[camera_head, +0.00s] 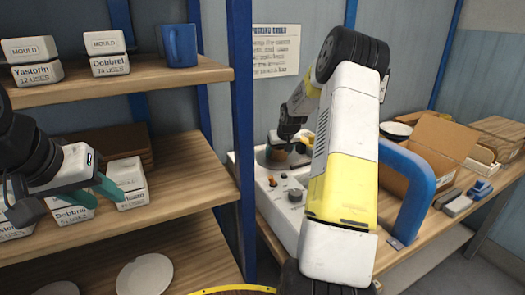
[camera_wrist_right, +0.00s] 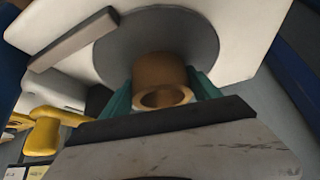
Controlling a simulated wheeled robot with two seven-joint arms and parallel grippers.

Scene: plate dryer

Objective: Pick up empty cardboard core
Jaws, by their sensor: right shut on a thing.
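The cardboard core (camera_wrist_right: 160,72) is a short brown hollow tube with its open end facing the right wrist camera. My right gripper (camera_wrist_right: 168,92) is shut on it, with a teal finger on each side. A round grey disc (camera_wrist_right: 125,50) on a white surface lies behind the core. In the head view the core (camera_head: 275,153) is a small brown patch at the white machine, mostly hidden by my right gripper (camera_head: 284,150). I cannot tell whether it still touches the disc. My left gripper (camera_head: 95,194) is by the middle shelf at left, its teal fingers apart and empty.
The white machine (camera_head: 282,207) with knobs stands on the wooden bench, with a blue curved handle (camera_head: 415,190) beside it. An open cardboard box (camera_head: 436,145) is at right. Shelves at left hold white mould boxes (camera_head: 128,172), a blue mug (camera_head: 180,46) and plates (camera_head: 145,274).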

